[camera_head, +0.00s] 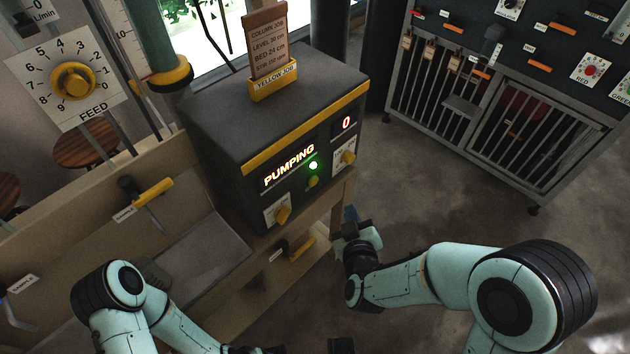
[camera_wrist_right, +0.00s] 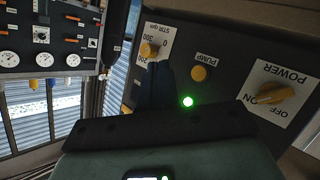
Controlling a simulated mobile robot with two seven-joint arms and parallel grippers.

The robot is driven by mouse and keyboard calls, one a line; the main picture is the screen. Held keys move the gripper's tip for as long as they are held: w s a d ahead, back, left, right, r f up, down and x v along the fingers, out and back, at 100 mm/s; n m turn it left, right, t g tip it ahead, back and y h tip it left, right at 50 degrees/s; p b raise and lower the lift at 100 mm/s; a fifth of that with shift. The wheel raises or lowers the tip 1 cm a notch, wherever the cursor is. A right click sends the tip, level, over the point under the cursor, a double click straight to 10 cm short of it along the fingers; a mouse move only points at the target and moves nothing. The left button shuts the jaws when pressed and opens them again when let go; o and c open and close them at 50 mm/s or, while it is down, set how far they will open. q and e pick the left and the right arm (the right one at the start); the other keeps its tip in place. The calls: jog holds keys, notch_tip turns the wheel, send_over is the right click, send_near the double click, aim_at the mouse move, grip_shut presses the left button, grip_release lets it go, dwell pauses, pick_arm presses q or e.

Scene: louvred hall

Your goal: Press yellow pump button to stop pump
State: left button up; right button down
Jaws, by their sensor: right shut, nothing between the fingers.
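The dark pump box (camera_head: 240,150) shows a lit "PUMPING" display, a "0" readout and a lit green lamp (camera_head: 313,166). The small round yellow pump button (camera_head: 313,181) sits just below the lamp. In the right wrist view, which is upside down, the button (camera_wrist_right: 198,73) is next to its "PUMP" label. My right gripper (camera_head: 351,214) is shut and empty, low in front of the box's right side. Its dark fingers (camera_wrist_right: 158,82) point toward the panel beside the button, apparently apart from it. My left arm enters at lower left; its fingers are not visible.
The yellow POWER knob (camera_head: 283,214) and STIR knob (camera_head: 348,157) flank the button. A yellow-handled lever (camera_head: 153,191) is at left. A card stands in a yellow holder (camera_head: 273,88) on the box. A barred cabinet (camera_head: 450,100) stands at right, with clear floor before it.

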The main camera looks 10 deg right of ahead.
aim_at(314, 181)
jog(key=w+a, duration=0.5)
jog(key=w, duration=0.1)
jog(key=shift+w, duration=0.35)
jog(key=shift+a, duration=0.1)
jog(key=shift+w+a, duration=0.1)
jog(key=shift+w, duration=0.05)
dwell(1.7)
jog(key=shift+w+a+p, duration=0.15)
jog(key=shift+w+p, duration=0.05)
jog(key=shift+p, duration=0.1)
jog(key=shift+w+a, duration=0.25)
jog(key=shift+w, duration=0.05)
dwell(0.7)
jog(key=shift+s+d, duration=0.5)
jog(key=shift+s, duration=0.15)
dwell(0.3)
